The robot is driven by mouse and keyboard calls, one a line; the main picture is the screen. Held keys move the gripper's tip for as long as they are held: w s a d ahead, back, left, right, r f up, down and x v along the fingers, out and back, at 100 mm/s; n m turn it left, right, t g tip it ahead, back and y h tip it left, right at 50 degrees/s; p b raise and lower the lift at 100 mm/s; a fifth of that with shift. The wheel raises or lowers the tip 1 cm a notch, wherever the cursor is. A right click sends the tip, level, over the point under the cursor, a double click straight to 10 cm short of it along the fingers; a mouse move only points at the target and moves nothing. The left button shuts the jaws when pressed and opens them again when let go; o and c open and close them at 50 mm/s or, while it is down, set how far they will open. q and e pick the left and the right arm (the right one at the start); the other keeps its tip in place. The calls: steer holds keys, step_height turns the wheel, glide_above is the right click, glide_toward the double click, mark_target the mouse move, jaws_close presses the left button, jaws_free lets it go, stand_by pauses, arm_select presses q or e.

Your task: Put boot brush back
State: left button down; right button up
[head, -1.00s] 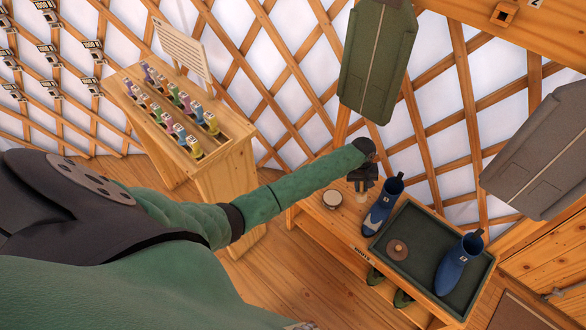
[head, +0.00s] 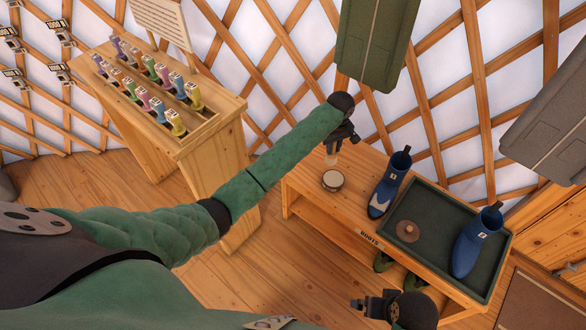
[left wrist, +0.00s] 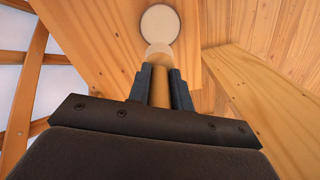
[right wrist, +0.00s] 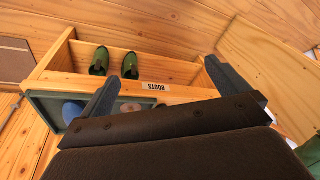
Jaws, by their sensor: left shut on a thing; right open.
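My left gripper (head: 333,143) is shut on the boot brush (left wrist: 160,86), which has a slim wooden handle and a pale tip.
The wooden bench (head: 305,180) carries a green tray (head: 438,275), blue boots (head: 390,185) (head: 477,242) and a brown round object (head: 407,231). Green shoes (right wrist: 130,64) are on its lower shelf. Green (head: 375,40) and grey (head: 550,125) garments hang above.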

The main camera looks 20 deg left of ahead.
arm_select(q)
steer(key=shift+a, duration=0.2)
steer(key=shift+w+a+f, duration=0.1)
steer(key=shift+a+f, duration=0.05)
steer(key=shift+a, duration=0.25)
steer(key=a+f, duration=0.3)
steer(key=w+a+f+p, duration=0.1)
steer(key=a+f, duration=0.2)
steer(key=a, duration=0.1)
steer(key=w+a+f+p, duration=0.1)
steer(key=a+f, duration=0.2)
steer(key=shift+a+f, duration=0.35)
steer(key=shift+f, duration=0.05)
steer(key=shift+f+p, duration=0.3)
steer(key=shift+f, duration=0.15)
steer(key=c, duration=1.3)
jaws_free()
steer(key=shift+f, duration=0.1)
arm_select(e)
steer(key=shift+g+h, duration=0.3)
steer(key=shift+h, duration=0.1)
steer(key=d+r, duration=0.1)
steer(key=s+d+r, duration=0.1)
steer(key=r, duration=0.1)
steer(key=shift+d, duration=0.3)
